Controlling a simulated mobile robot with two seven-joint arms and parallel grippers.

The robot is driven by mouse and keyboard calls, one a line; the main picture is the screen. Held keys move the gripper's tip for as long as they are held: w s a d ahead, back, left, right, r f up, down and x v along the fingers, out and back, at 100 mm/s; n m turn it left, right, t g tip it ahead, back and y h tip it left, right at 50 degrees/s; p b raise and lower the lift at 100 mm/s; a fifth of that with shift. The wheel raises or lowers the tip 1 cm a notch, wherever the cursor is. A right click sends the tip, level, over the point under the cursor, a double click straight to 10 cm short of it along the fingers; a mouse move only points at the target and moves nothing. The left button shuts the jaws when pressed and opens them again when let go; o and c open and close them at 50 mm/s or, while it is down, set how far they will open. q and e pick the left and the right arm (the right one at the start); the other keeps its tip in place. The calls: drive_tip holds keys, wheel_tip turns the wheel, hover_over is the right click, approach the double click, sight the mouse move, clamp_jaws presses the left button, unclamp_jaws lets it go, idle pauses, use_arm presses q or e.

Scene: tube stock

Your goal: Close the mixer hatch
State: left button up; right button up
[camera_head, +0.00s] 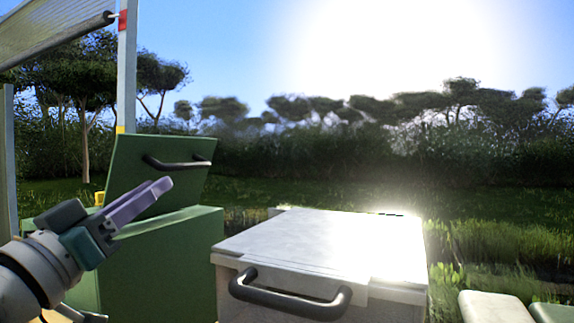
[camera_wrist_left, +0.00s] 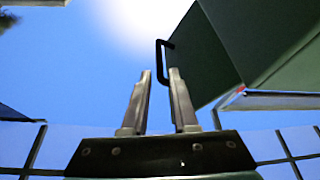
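A green lid (camera_head: 152,165) stands raised and tilted back on a green box (camera_head: 165,262) at the left; it looks like the mixer hatch. A dark bar handle (camera_head: 180,163) is on its face. The lid (camera_wrist_left: 212,55) and its handle (camera_wrist_left: 159,60) also show in the left wrist view. My left gripper (camera_head: 164,187) is in front of the lid, below the handle in the head view. In the left wrist view its two fingers (camera_wrist_left: 160,72) are apart with nothing held, and the handle shows just beyond the tips. Contact cannot be told. My right gripper is not in view.
A white box (camera_head: 315,240) with a shut top and a dark front handle (camera_head: 290,295) stands right of the green box. A pale post (camera_head: 126,70) rises behind the lid. Light blocks (camera_head: 492,307) are at the lower right. Grass and trees lie behind.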

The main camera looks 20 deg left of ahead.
sight(184, 167)
use_arm(q)
drive_tip(key=p+x, duration=0.2)
drive_tip(key=x, duration=0.5)
drive_tip(key=shift+s+d+r, duration=0.1)
drive_tip(key=shift+r, duration=0.05)
drive_tip(key=shift+w+r, duration=0.1)
drive_tip(key=shift+w, duration=0.45)
drive_tip(key=shift+c, duration=0.4)
clamp_jaws()
idle(0.3)
